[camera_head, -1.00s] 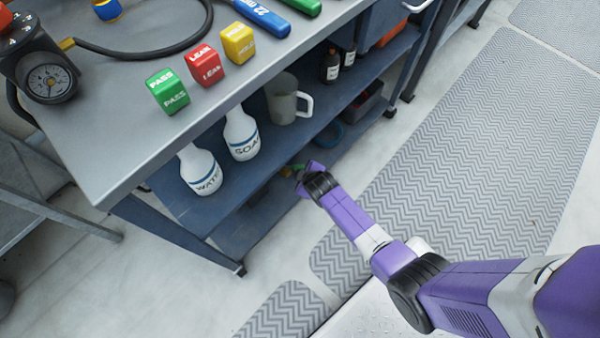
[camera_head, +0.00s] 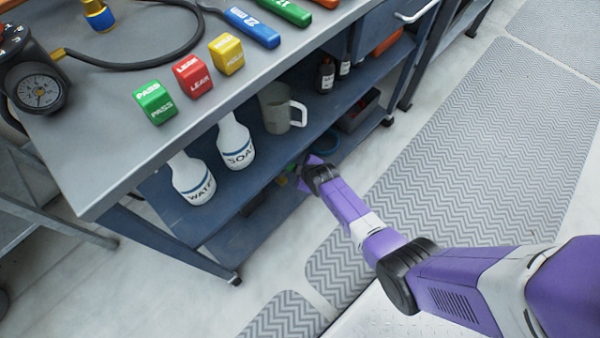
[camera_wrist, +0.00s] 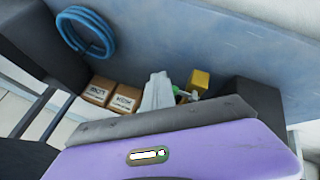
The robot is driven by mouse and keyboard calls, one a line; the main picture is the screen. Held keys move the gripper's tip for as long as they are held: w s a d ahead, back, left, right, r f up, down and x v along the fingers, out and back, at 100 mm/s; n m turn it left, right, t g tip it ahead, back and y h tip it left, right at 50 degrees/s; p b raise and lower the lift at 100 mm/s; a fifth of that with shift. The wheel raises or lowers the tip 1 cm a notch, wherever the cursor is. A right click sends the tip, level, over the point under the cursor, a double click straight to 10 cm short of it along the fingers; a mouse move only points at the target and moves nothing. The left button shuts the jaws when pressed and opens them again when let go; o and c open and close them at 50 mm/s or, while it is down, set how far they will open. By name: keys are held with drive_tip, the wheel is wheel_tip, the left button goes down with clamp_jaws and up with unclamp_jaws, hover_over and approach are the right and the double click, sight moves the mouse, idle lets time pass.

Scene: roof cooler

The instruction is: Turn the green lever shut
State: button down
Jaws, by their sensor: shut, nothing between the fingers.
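A small green part (camera_wrist: 193,96), which looks like the green lever, shows in the wrist view beside a yellow block (camera_wrist: 199,80) and a pale upright object (camera_wrist: 158,92). Its exact angle is too small to tell. In the head view a bit of green (camera_head: 290,168) shows at the lower shelf, just left of my gripper (camera_head: 307,174). My gripper is low at the front of the bench's shelves, shut and empty. Its purple body fills the bottom of the wrist view, with the green part beyond it. Whether they touch cannot be told.
Two cardboard boxes (camera_wrist: 112,94) and a blue hose coil (camera_wrist: 86,33) lie near the green part. Above, the middle shelf (camera_head: 225,190) holds white bottles (camera_head: 236,143) and a mug (camera_head: 277,110). The bench top (camera_head: 110,150) overhangs. Matted floor (camera_head: 460,150) is clear at right.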

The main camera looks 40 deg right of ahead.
drive_tip(key=shift+w+d, duration=0.2)
drive_tip(key=shift+w, duration=0.15)
idle(0.5)
drive_tip(key=shift+w+a+r, duration=0.1)
drive_tip(key=shift+a, duration=0.05)
